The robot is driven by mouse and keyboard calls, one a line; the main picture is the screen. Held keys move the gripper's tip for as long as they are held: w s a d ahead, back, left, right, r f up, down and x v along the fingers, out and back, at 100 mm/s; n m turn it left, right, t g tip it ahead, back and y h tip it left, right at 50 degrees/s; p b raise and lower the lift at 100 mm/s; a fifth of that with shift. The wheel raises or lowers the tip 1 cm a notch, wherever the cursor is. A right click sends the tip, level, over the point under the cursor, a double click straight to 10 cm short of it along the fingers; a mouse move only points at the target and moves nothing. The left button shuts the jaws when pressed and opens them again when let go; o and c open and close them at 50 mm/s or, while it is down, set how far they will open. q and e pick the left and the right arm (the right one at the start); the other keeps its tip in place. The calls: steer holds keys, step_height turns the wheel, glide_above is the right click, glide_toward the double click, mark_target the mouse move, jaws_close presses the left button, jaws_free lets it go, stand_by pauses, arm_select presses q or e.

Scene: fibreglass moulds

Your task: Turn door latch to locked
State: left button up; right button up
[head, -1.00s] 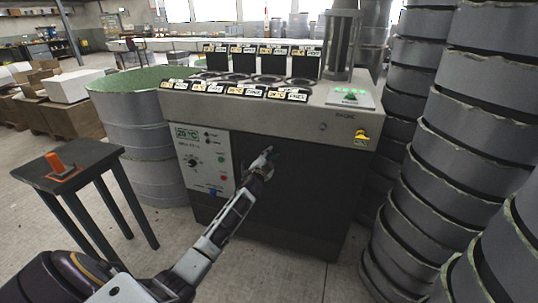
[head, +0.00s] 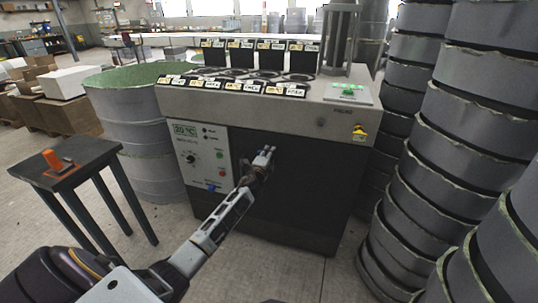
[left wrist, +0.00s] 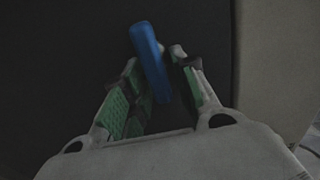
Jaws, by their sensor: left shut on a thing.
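The machine's dark front door (head: 308,190) carries a blue latch handle, which shows in the left wrist view (left wrist: 149,52) as a rounded bar, its top leaning a little left. My left gripper (head: 266,155) is at the upper left part of the door, shut on the blue latch. In the left wrist view the green-padded fingers (left wrist: 158,85) stand on both sides of the bar. In the head view the gripper mostly hides the latch. My right gripper is not in view.
A control panel (head: 202,155) with a knob and display is left of the door. Stacked grey drums (head: 435,130) stand close on the right. A small dark table (head: 85,160) with an orange lever is at left.

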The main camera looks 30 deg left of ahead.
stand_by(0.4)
arm_select(q)
steer(key=o, duration=0.8)
steer(key=shift+s, duration=0.1)
steer(key=shift+v, duration=5.95)
steer(key=shift+d+f, duration=0.1)
steer(key=shift+d, duration=0.05)
